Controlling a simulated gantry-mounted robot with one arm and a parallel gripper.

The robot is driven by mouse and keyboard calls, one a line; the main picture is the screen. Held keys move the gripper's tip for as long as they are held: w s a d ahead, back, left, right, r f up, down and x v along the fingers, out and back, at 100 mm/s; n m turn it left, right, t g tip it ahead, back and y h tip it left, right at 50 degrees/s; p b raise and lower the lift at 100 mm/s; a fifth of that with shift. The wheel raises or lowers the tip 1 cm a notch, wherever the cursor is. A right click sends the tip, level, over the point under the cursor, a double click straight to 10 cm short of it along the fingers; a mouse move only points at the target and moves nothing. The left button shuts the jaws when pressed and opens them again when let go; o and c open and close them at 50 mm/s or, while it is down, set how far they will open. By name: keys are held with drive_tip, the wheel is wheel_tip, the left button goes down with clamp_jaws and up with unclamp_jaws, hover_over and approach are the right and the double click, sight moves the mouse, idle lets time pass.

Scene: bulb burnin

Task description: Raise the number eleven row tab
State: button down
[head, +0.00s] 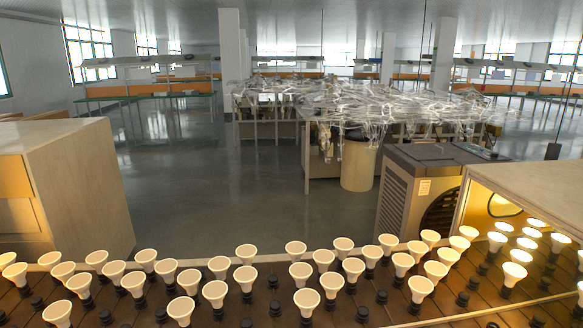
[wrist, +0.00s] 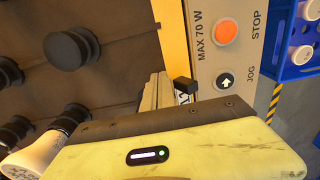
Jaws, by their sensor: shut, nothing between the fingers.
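In the wrist view, the pale yellow body of my gripper (wrist: 185,148) fills the lower part, with a dark strip along its upper edge and a small green light. It is shut, with nothing held. A small black-topped piece with a white marked face (wrist: 183,91) shows just beyond that edge, beside the control panel. It may be a row tab, but its marking is too small and partly hidden to read as eleven. I cannot tell whether my gripper touches it. The head view shows no gripper and no readable row tab.
The control panel (wrist: 210,60) carries an orange STOP button (wrist: 225,34) and a JOG button (wrist: 226,80). A blue crate (wrist: 297,65) holds white items at right. Dark sockets (wrist: 73,47) stand left. Rows of bulbs (head: 214,291) cross the head view; some at right are lit (head: 514,271).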

drive_tip(key=shift+s+d+p, duration=0.1)
drive_tip(key=shift+s+p, duration=0.3)
drive_tip(key=shift+p, duration=0.3)
idle(0.6)
drive_tip(key=shift+s+r+p, duration=0.3)
drive_tip(key=shift+s+p, duration=0.05)
drive_tip(key=shift+p, duration=0.25)
idle(0.5)
drive_tip(key=shift+r, duration=0.1)
drive_tip(key=shift+w+r, duration=0.65)
drive_tip(key=shift+r, duration=0.3)
wheel_tip(320, 180, up, 6)
drive_tip(key=p, duration=0.5)
